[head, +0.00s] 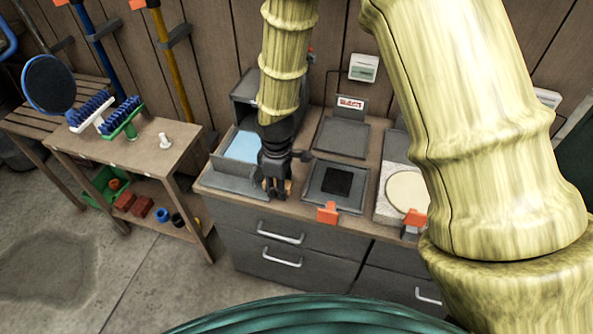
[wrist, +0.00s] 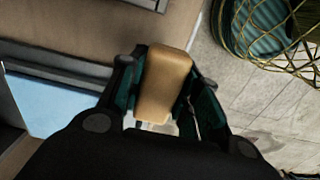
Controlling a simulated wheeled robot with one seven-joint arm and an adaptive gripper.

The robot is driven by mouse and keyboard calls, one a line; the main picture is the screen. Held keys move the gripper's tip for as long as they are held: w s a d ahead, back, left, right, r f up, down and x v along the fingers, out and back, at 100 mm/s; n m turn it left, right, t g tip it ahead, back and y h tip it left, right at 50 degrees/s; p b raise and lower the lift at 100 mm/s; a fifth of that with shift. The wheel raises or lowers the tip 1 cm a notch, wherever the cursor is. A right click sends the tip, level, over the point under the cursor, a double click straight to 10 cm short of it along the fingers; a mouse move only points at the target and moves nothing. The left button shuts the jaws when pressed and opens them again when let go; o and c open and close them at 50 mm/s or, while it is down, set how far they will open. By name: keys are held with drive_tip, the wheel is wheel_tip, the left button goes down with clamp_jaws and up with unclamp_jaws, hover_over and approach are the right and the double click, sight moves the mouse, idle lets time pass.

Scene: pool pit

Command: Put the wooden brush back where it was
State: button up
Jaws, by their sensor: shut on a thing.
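My gripper (head: 276,186) points down over the front edge of the cabinet top, just right of the grey bin with a light blue inside. In the wrist view my gripper (wrist: 163,92) is shut on the wooden brush (wrist: 166,80), a tan block with rounded edges between the two fingers. Pale bits show at its lower end, perhaps bristles. In the head view only a small tan part of the brush (head: 288,187) shows beside the fingers. I cannot tell whether it touches the counter.
The grey bin (head: 233,182) stands left of my gripper. A grey tray with a black square (head: 337,183) lies to the right, with an orange clip (head: 327,213) at its front.

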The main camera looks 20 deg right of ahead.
drive_tip(key=p, duration=0.2)
hover_over(296, 178)
drive_tip(key=shift+s+f, duration=0.15)
drive_tip(key=shift+f, duration=0.2)
drive_tip(key=shift+f+p, duration=0.6)
drive_tip(key=shift+f, duration=1.2)
drive_tip(key=o, duration=1)
drive_tip(key=shift+f, duration=0.1)
drive_tip(key=shift+r+b, duration=1.35)
drive_tip(key=shift+r, duration=4.8)
